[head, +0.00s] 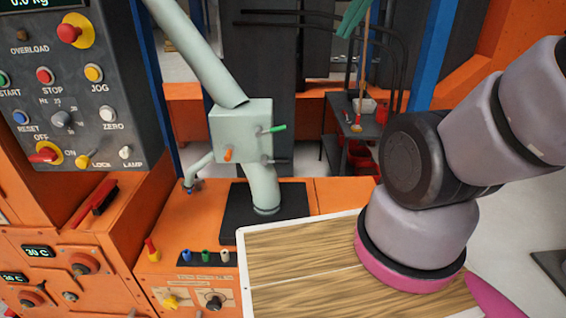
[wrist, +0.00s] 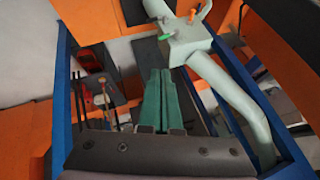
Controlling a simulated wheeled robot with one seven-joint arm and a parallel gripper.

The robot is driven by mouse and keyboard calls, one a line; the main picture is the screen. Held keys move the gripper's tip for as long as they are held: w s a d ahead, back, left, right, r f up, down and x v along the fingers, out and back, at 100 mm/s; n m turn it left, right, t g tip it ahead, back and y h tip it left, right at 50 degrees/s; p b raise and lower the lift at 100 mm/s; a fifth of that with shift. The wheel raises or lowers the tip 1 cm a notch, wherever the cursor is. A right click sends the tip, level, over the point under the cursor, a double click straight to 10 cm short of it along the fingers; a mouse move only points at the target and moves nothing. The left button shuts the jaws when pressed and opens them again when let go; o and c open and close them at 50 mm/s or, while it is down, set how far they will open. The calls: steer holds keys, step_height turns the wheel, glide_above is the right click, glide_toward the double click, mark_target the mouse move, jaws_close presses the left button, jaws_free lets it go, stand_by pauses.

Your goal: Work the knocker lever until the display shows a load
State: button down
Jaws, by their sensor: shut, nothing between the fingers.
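A pale green box (head: 240,135) sits on a sloping pipe above the orange machine. It carries a green-tipped lever (head: 272,129) on its right and an orange-tipped lever (head: 228,154) on its front; no label tells which is the knocker. Both levers also show in the wrist view, the green one (wrist: 165,37) and the orange one (wrist: 191,17). The display (head: 32,3), cut by the top edge, appears to read 0.0 kg. My gripper (wrist: 160,72) has its two green fingers together, empty, apart from the box. Its green fingers appear at the head view's top edge (head: 352,18).
A control panel (head: 85,85) with several knobs and buttons stands at the left. Blue posts (head: 432,55) rise around the machine. A dark cart (head: 355,130) stands behind. A wood-topped surface (head: 300,265) lies in front.

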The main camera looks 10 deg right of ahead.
steer(key=w+a+f+m+g, duration=0.1)
steer(key=w+f+g, duration=0.1)
steer(key=w+f, duration=0.35)
steer(key=w+f+m+g, duration=0.1)
steer(key=w+f+g, duration=0.1)
steer(key=w, duration=0.7)
steer(key=w+a+f+m+g, duration=0.1)
steer(key=w+f+g, duration=0.1)
steer(key=w+f, duration=0.35)
steer(key=w+f+m+g, duration=0.1)
steer(key=w+f, duration=0.2)
steer(key=f, duration=0.5)
steer(key=w+f+m+g+y, duration=0.1)
steer(key=w+f, duration=0.3)
steer(key=f, duration=0.5)
steer(key=w+a+f+g, duration=0.1)
steer(key=w+f+g, duration=0.1)
steer(key=f, duration=0.6)
steer(key=shift+w+f+m+y, duration=0.15)
steer(key=shift+w+m+y, duration=0.25)
steer(key=shift+w, duration=0.35)
steer(key=shift+a, duration=0.15)
